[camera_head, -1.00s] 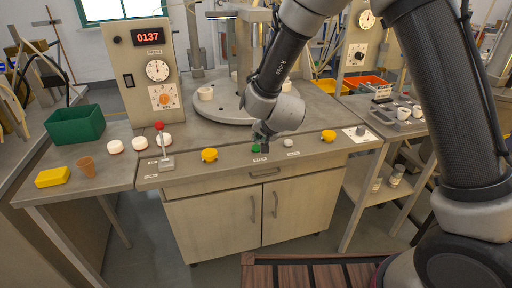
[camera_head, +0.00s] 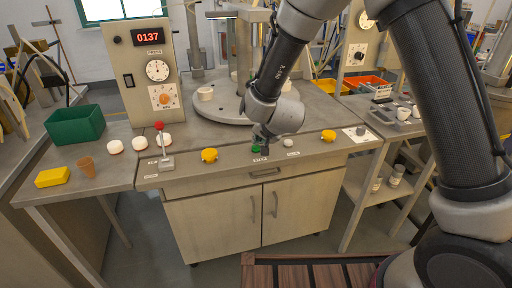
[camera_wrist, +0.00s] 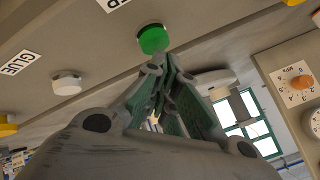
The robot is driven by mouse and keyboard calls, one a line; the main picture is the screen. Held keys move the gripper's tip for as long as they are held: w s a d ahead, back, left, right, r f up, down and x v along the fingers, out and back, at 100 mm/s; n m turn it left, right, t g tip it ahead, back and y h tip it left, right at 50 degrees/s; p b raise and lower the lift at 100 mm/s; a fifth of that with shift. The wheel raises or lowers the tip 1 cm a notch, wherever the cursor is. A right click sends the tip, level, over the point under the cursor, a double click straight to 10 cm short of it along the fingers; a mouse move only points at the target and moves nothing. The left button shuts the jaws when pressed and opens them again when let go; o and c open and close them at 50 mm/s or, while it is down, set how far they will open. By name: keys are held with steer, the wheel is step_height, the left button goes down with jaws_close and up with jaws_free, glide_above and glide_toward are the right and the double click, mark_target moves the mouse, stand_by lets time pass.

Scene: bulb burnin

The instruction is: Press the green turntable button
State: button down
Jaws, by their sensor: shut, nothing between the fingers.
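The green button (camera_head: 256,148) sits on the sloping front panel of the middle workbench, above a small label. In the wrist view the green button (camera_wrist: 152,38) is a round cap just beyond my fingertips. My gripper (camera_head: 264,149) points down at the panel, right beside the button in the head view. In the wrist view my gripper (camera_wrist: 164,66) has its fingers together with nothing between them. I cannot tell whether the fingertips touch the button. The round turntable (camera_head: 226,114) stands behind on the bench, partly hidden by my arm.
A white button (camera_head: 288,142) is right of the green one. Yellow knobs (camera_head: 209,155) (camera_head: 328,136) flank them on the panel. A red-tipped lever (camera_head: 160,138) stands at the left. A gauge box (camera_head: 146,70) reads 0137. Drawer and cupboard doors lie below the panel.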

mark_target(259, 146)
steer(key=shift+f, duration=0.5)
stand_by(0.6)
steer(key=shift+r, duration=3.45)
steer(key=shift+s, duration=0.1)
